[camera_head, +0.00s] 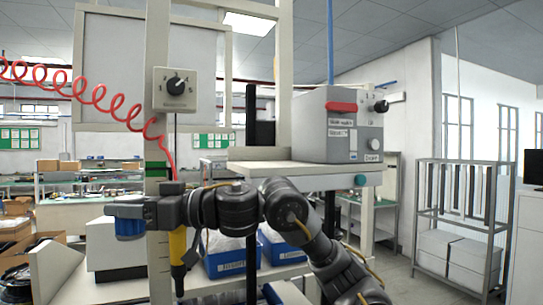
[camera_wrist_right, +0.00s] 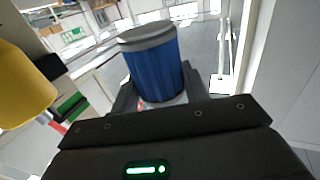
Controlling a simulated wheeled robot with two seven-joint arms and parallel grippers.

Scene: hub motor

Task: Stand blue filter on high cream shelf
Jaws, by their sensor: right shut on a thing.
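The blue filter (camera_wrist_right: 156,72) is a ribbed blue cylinder with a grey end cap, seen in the right wrist view between the fingers. It also shows in the head view as a small blue shape (camera_head: 129,228) at the left end of my right arm. My right gripper (camera_head: 137,210) is shut on it, in front of the cream post and left of the cream shelf (camera_head: 262,168). The filter is lower than the shelf top in the picture. The fingers partly hide the filter's lower end in the wrist view. My left gripper is not in view.
A grey box with a red handle (camera_head: 341,130) stands on the shelf's right part; the left part looks clear. A yellow tool (camera_head: 178,250) hangs below a red coiled hose (camera_head: 90,92) beside my right gripper. Blue bins (camera_head: 232,257) sit below the shelf.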

